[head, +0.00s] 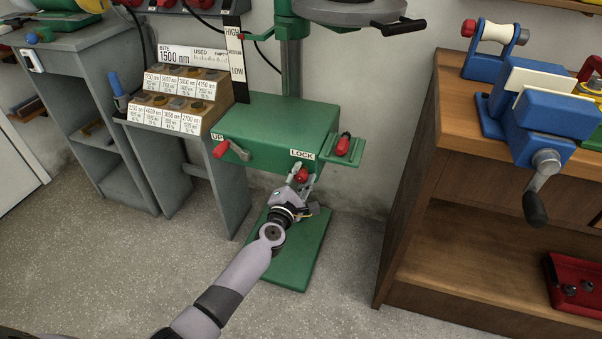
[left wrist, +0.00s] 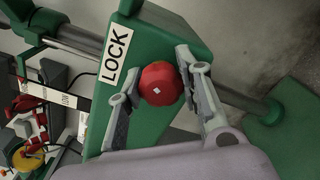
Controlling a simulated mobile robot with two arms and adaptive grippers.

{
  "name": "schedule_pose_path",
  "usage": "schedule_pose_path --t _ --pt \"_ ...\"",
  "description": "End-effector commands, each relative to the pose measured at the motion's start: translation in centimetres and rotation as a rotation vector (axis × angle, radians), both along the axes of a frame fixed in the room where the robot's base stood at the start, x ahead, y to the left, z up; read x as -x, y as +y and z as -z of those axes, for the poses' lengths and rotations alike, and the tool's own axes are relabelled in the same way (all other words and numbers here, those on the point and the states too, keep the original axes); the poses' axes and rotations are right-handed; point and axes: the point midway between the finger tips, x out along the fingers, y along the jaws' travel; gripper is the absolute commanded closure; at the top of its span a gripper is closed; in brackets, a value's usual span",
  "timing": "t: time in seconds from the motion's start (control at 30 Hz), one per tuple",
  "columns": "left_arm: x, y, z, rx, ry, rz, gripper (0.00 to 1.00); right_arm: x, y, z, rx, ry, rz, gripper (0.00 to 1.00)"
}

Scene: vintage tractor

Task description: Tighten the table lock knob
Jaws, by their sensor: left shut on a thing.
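The red lock knob (head: 301,175) is on the front of the green drill press table (head: 262,118), below the LOCK label (head: 303,155). My left gripper (head: 302,181) reaches up to it from below and is shut on it. Part of the knob is hidden by the gripper in the head view. My right gripper is not in view.
A red-handled UP crank (head: 229,150) is left of the knob, and a small green shelf with a red item (head: 343,144) is at its right. A wooden bench (head: 432,170) with a blue vise (head: 540,120) stands at the right. The floor in front is clear.

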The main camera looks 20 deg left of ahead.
Motion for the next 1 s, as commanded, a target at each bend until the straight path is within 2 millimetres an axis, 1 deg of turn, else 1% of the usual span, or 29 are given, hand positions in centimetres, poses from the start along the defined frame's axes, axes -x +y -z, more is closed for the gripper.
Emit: schedule_pose_path --t 0.5,0.8,1.0 --pt "0.1 -0.1 0.2 -0.493 -0.013 0.003 0.95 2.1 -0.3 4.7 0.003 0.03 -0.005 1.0" --pt "0.1 -0.1 0.4 -0.767 -0.022 0.003 0.95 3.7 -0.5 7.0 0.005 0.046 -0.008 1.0" --pt "0.1 -0.1 0.5 -0.916 -0.025 0.004 0.95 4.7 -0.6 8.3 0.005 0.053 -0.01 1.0"
